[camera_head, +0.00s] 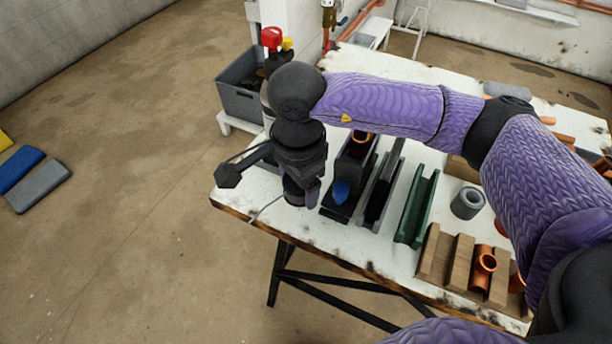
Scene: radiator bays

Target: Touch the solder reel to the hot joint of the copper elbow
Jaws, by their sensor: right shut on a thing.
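My right gripper (303,187) is over the table's left end, shut on what looks like the solder reel (293,194), a small dark round piece mostly hidden by the fingers. A thin grey wire (266,207) runs from it down to the left, past the table edge. A copper fitting (362,138) sits in a dark block just right of the gripper; I cannot tell for sure whether it is the copper elbow. Its lower part is hidden, and the reel is apart from it. My left gripper is out of view.
A blue piece (341,192) stands before the dark block. A green channel (416,208), a grey ring (467,203) and a wooden rack (459,262) with a copper tee (484,264) lie to the right. A grey bin (240,101) stands behind left.

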